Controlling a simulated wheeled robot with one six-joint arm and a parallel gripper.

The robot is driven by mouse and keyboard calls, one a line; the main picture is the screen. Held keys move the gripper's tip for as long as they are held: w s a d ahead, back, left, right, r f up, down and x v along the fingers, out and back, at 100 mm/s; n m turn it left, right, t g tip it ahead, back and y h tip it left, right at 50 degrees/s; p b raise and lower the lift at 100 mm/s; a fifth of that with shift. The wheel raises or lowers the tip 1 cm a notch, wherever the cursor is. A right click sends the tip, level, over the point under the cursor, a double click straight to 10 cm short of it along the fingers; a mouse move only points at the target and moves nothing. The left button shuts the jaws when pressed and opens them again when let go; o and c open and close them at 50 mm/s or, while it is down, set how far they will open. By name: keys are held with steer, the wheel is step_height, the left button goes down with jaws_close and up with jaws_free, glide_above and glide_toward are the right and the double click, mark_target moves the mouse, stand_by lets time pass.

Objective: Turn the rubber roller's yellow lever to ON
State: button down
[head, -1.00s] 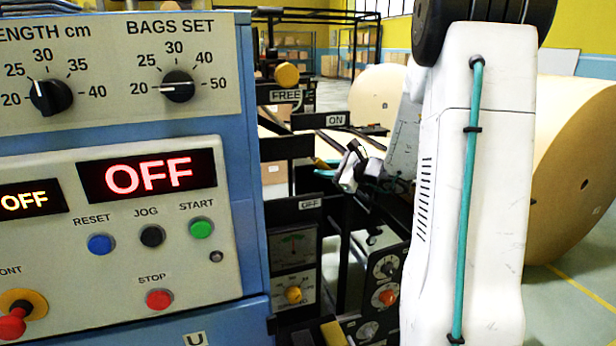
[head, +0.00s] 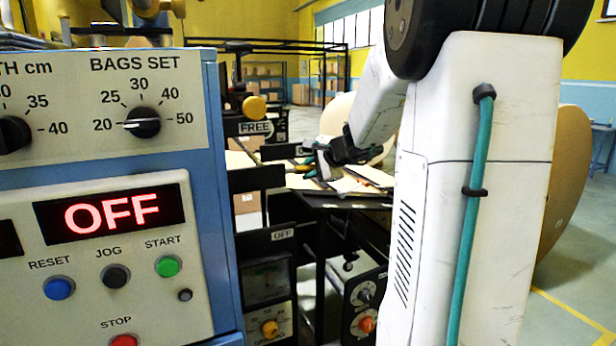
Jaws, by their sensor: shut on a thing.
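My gripper (head: 318,170) is small in the head view, right of the blue machine, and appears shut on the yellow lever (head: 302,168). Only a short yellow-orange piece of the lever shows at the fingertips; the rest is hidden or too small to make out. The OFF plate (head: 283,235) is below my gripper. The ON plate cannot be made out now. My arm comes down from the upper right to the gripper.
The control panel (head: 95,240) with a red OFF display (head: 110,213) fills the left. A yellow knob (head: 254,106) stands above the FREE plate (head: 255,127). A large kraft roll (head: 566,185) is behind my arm. Floor shows at the lower right.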

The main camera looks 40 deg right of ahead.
steer(key=shift+r, duration=0.35)
steer(key=c, duration=1.3)
jaws_free()
steer(key=shift+o, duration=0.2)
steer(key=v, duration=0.7)
steer(key=shift+s+r, duration=0.25)
steer(key=shift+s, duration=0.05)
steer(key=shift+a, duration=0.2)
